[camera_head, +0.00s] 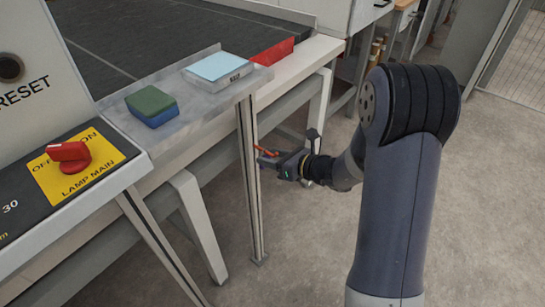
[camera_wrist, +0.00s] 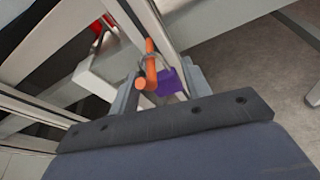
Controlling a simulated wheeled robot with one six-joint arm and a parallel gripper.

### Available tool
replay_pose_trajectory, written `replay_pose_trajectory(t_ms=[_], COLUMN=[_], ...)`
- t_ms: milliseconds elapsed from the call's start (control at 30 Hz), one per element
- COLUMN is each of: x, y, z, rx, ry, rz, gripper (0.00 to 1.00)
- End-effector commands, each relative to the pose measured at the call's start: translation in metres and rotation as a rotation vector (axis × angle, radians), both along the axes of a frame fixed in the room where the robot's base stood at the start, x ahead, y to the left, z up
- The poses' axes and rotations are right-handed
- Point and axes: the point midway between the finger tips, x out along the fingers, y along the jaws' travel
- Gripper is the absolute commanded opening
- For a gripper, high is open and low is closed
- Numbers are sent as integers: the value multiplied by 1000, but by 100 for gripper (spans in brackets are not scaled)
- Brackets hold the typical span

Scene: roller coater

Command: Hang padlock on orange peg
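A padlock with a purple body (camera_wrist: 171,82) and a thin grey shackle shows in the wrist view, between the spread fingers of my gripper (camera_wrist: 160,88). Its body lies close to the right finger; I cannot tell whether they touch. An orange peg (camera_wrist: 151,66) crosses in front of the padlock, and the shackle appears to loop around it. A gap shows between the left finger and the padlock body. In the head view my gripper (camera_head: 283,160) is beside the metal leg under the bench, near a small orange peg (camera_head: 265,151). The padlock cannot be made out there.
A metal leg (camera_head: 250,180) stands left of my gripper. A red switch (camera_head: 70,155) is at left. The floor at right is clear.

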Motion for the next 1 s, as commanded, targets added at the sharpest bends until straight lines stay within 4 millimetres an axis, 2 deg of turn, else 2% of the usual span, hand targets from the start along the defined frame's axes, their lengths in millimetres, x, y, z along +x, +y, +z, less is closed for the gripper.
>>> replay_pose_trajectory(t_ms=[167,467,1000], x=[0,-2,-51], y=[0,-4,-74], z=[0,1,28], rx=[0,0,0], ry=[0,1,0], rz=[0,-2,-4], gripper=[60,60,60])
